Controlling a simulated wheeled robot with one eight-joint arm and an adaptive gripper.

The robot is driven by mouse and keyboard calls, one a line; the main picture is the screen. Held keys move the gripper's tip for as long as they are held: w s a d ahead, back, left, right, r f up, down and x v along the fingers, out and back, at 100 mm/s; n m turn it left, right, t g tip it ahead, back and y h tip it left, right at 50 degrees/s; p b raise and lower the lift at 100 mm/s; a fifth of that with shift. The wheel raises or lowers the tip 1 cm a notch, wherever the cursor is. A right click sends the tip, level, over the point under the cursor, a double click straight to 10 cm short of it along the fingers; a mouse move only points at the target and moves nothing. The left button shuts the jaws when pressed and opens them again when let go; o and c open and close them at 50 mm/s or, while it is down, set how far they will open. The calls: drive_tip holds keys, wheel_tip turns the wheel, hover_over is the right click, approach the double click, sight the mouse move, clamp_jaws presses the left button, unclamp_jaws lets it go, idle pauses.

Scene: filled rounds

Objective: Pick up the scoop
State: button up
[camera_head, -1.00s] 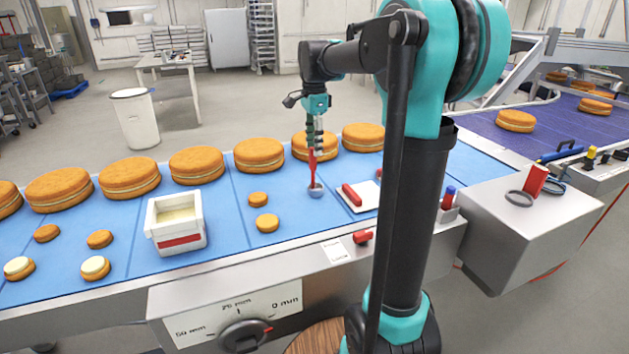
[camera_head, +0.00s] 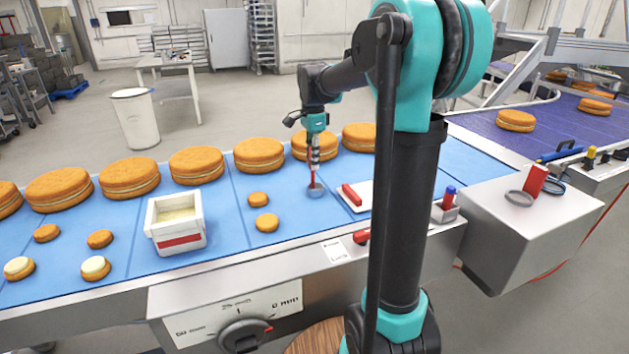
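The scoop (camera_head: 316,190) stands on the blue belt, with a grey round bowl at the bottom and a red handle rising from it. My gripper (camera_head: 313,163) points down over the scoop, with its fingers around or right beside the upper part of the red handle. At this size I cannot tell whether the fingers are closed on the handle. The bowl appears to be at the belt surface.
A white tub (camera_head: 177,224) with cream filling stands on the blue belt (camera_head: 225,225) to the left. Large filled rounds (camera_head: 259,154) line the far side. Small rounds (camera_head: 267,223) lie nearer. A white board with a red-handled tool (camera_head: 352,194) is just right of the scoop.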

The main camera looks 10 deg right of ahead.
clamp_jaws()
drive_tip(key=shift+r, duration=0.1)
wheel_tip(320, 180, up, 20)
idle(0.8)
drive_tip(key=shift+a, duration=0.1)
idle(0.4)
